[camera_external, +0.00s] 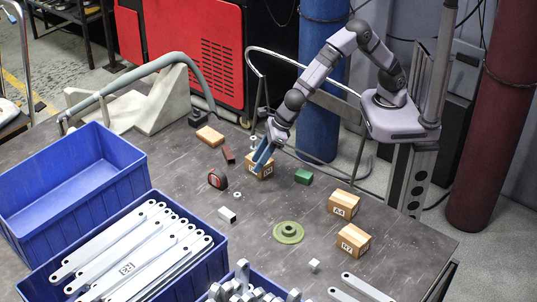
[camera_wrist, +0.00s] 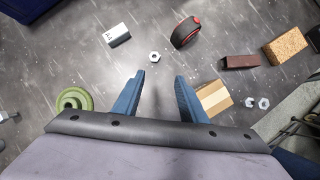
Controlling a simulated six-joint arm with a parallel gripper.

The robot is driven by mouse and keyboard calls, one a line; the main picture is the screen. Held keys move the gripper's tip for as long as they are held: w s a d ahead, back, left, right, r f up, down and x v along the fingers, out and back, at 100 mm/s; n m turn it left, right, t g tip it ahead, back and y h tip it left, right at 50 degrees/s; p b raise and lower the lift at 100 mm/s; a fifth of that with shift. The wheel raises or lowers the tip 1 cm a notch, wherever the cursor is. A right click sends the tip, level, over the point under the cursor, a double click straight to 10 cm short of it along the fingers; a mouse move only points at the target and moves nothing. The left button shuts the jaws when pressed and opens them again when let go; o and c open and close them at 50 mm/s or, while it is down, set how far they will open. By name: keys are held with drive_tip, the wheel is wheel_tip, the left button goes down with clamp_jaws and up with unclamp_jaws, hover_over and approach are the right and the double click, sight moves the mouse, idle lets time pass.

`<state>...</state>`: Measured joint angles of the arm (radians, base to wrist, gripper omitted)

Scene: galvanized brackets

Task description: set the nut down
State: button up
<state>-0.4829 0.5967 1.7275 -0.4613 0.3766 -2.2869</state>
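A silver hex nut (camera_wrist: 154,57) lies flat on the dark table in the wrist view, beyond my fingertips and between the white block and the tape measure. It also shows in the external view (camera_external: 237,194). Two more nuts (camera_wrist: 250,102) (camera_wrist: 263,103) lie side by side at the right of the wrist view. My gripper (camera_wrist: 160,76) has its two blue fingers apart, with only bare table seen between them. In the external view my gripper (camera_external: 259,160) is in front of a small cardboard box (camera_external: 267,172), partly hiding it; its height above the table is hard to tell.
A black and red tape measure (camera_external: 217,180), a white block (camera_external: 227,214), a green disc (camera_external: 289,232), a green block (camera_external: 303,176) and cardboard boxes (camera_external: 343,205) (camera_external: 353,240) are scattered around. Blue bins (camera_external: 75,190) stand at left. Table between the items is clear.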

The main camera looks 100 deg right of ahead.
drive_tip(key=s+d+r+m+g+h, duration=0.2)
drive_tip(key=s+d+m+g, duration=0.1)
drive_tip(key=s+d+m, duration=1.15)
drive_tip(key=s+d+m+g, duration=0.1)
drive_tip(key=s+d+m, duration=0.1)
drive_tip(key=s+m, duration=0.3)
drive_tip(key=s+d+m+g, duration=0.1)
drive_tip(key=s+d+m, duration=0.2)
drive_tip(key=m, duration=0.6)
drive_tip(key=s+d+m+y, duration=0.1)
drive_tip(key=s+d+m, duration=0.1)
drive_tip(key=s+m, duration=0.4)
drive_tip(key=shift+s+d+m+g, duration=0.3)
drive_tip(key=shift+m+g, duration=0.1)
drive_tip(key=shift+m, duration=0.45)
wheel_tip(320, 180, up, 7)
drive_tip(key=p, duration=0.7)
wheel_tip(320, 180, down, 49)
drive_tip(key=b, duration=4.9)
drive_tip(key=shift+f, duration=0.15)
